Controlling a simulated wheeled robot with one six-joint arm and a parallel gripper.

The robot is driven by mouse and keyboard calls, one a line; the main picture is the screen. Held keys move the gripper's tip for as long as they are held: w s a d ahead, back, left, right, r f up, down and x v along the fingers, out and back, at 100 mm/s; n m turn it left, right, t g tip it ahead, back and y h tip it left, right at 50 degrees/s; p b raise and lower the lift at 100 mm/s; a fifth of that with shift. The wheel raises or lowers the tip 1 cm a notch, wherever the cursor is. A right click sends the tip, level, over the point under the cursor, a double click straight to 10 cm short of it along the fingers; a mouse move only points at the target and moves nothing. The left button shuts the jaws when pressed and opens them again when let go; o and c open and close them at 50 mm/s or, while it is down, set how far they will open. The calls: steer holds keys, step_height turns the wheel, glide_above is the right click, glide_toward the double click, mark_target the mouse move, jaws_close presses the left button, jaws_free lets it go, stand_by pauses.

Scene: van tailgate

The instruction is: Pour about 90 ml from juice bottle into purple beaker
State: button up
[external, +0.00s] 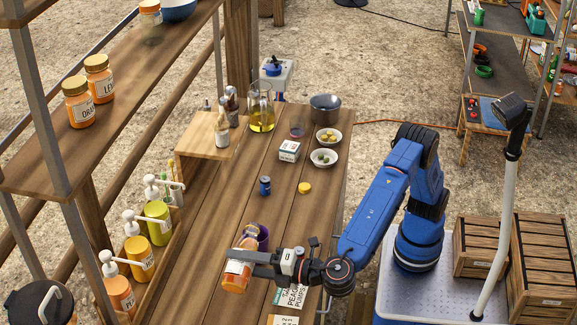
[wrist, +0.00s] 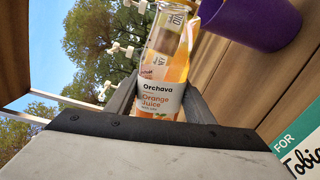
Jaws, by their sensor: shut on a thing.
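My gripper (external: 252,262) is shut on the juice bottle (external: 236,278), a clear bottle of orange juice with a white label. The wrist view shows the bottle (wrist: 160,92) between the two dark fingers (wrist: 160,108). The bottle is strongly tilted, its neck end toward the purple beaker (external: 262,236). The beaker stands on the wooden table just beyond the bottle and is partly hidden by it. In the wrist view the beaker (wrist: 262,25) is at the top right, close to the bottle's upper end. I cannot tell whether juice is flowing or how much is inside the beaker.
A blue jar (external: 265,187) and a yellow lid (external: 304,188) stand farther up the table (external: 225,195). Pump bottles (external: 158,222) line the left edge. Printed cards (external: 290,296) lie near the front. Bowls, a pot and a glass jug (external: 261,108) are at the far end.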

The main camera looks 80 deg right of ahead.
steer(key=shift+a+f+n, duration=0.35)
steer(key=shift+f+n, duration=0.35)
steer(key=shift+f, duration=0.1)
steer(key=shift+d+f+n, duration=0.2)
steer(key=shift+f+n, duration=0.55)
steer(key=shift+n, duration=0.05)
steer(key=shift+d+n+h, duration=0.3)
steer(key=shift+d+n, duration=0.1)
steer(key=shift+n, duration=0.5)
steer(key=n, duration=0.1)
steer(key=d+r+n+b, duration=0.1)
steer(key=shift+n, duration=0.3)
steer(key=n, duration=0.4)
steer(key=shift+r+t+b, duration=0.15)
steer(key=shift+t+b, duration=0.15)
steer(key=shift+b, duration=0.05)
steer(key=shift+d+n+h, duration=0.1)
steer(key=shift+n+h, duration=0.2)
steer(key=shift+n, duration=1.4)
